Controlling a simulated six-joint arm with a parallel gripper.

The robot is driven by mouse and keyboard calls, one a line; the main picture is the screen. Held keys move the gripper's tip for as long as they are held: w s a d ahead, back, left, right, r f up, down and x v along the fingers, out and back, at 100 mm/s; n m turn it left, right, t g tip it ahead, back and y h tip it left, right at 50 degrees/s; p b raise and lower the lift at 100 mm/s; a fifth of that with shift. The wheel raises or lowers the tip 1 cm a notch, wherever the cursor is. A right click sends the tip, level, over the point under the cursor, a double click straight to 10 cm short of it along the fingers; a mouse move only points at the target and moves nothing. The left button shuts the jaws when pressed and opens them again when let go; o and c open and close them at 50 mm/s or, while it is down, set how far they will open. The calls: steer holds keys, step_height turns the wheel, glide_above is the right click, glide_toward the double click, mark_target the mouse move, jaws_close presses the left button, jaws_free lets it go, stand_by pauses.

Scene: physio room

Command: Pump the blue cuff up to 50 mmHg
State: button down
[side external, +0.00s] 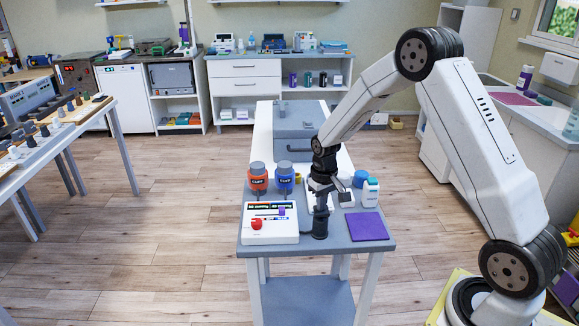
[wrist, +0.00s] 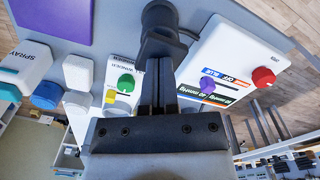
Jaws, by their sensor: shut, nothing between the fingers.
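The blue cuff (side external: 284,181) stands as a blue jar-like cylinder with a grey top behind the white control box (side external: 270,237). My gripper (side external: 320,200) is shut and empty, pointing down over the pump. I cannot tell whether the fingertips (wrist: 158,62) touch it.
An orange cuff (side external: 258,180) stands left of the blue one. A white device with a green knob (wrist: 125,82) lies beside my fingers. A white spray bottle (side external: 370,192), a blue lid (side external: 360,179) and a purple mat (side external: 366,226) occupy the right. A large grey case (side external: 297,120) stands behind.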

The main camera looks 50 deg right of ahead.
steer(key=shift+f, duration=0.35)
steer(key=shift+r, duration=1.9)
steer(key=shift+r, duration=3)
steer(key=s+a+f+n+t, duration=0.1)
steer(key=s+a+n+t, duration=0.1)
steer(key=s+a, duration=1.1)
steer(key=s+n, duration=0.1)
steer(key=s, duration=0.1)
steer(key=shift+s+f+t, duration=0.15)
steer(key=shift+s+t, duration=0.15)
